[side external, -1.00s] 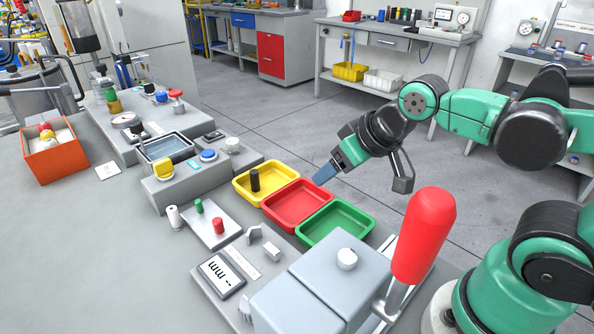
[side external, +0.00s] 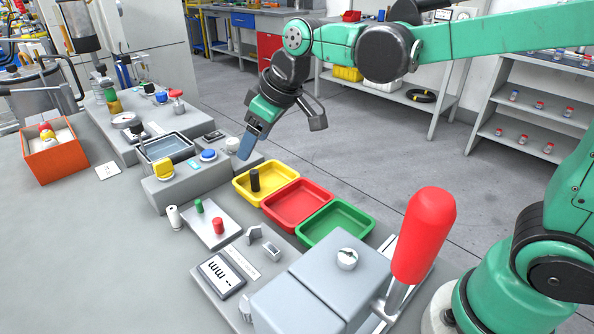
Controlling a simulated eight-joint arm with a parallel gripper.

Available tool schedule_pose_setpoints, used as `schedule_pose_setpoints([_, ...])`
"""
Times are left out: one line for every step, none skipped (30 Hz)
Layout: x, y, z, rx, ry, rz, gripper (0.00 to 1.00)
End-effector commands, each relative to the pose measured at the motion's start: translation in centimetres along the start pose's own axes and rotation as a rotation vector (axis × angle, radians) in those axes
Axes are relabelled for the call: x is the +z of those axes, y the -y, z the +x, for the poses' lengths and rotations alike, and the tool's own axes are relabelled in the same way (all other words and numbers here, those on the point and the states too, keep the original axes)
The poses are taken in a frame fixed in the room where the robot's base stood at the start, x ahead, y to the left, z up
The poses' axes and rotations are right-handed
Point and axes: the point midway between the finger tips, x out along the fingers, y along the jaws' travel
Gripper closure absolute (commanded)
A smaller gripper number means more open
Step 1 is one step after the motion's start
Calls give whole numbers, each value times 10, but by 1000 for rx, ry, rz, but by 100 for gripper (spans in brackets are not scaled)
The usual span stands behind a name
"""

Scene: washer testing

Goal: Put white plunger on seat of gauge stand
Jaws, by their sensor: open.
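A short white round piece (side external: 232,144) sits on the far end of the grey stepped block. A white cylinder (side external: 173,217) stands on the table left of the small plate; I cannot tell which of the two is the white plunger. My gripper (side external: 244,150) is open, pointing down just right of the white round piece in the picture, and nothing shows in it. Contact with that piece cannot be made out. A dial gauge (side external: 124,120) lies on the long grey bench at the back left. The gauge stand's seat cannot be told apart surely.
Yellow (side external: 283,173), red (side external: 303,222) and green trays (side external: 362,236) stand in a row; a black cylinder (side external: 255,180) is in the yellow one. Green and red pegs stand on a small plate (side external: 210,240). A large red-handled lever (side external: 424,235) rises at front right.

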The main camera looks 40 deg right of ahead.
Motion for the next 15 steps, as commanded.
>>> schedule_pose_setpoints([-15,3,12,-25,12,-46,37])
schedule_pose_setpoints([-23,6,20,-41,18,-76,37])
schedule_pose_setpoints([-32,9,30,-62,27,-116,37])
schedule_pose_setpoints([-39,12,39,-78,34,-146,37])
schedule_pose_setpoints([-45,15,48,-95,39,-176,37])
schedule_pose_setpoints([-52,20,60,-117,47,-215,37])
schedule_pose_setpoints([-57,23,69,-132,51,-244,37])
schedule_pose_setpoints([-62,27,79,-149,56,-272,37])
schedule_pose_setpoints([-66,32,91,-169,61,-308,37])
schedule_pose_setpoints([-69,35,99,-183,64,-334,37])
schedule_pose_setpoints([-71,39,107,-196,68,-358,37])
schedule_pose_setpoints([-73,44,117,-213,71,-386,37])
schedule_pose_setpoints([-74,46,124,-224,73,-405,37])
schedule_pose_setpoints([-75,49,129,-233,74,-421,37])
schedule_pose_setpoints([-75,52,136,-243,77,-440,37])
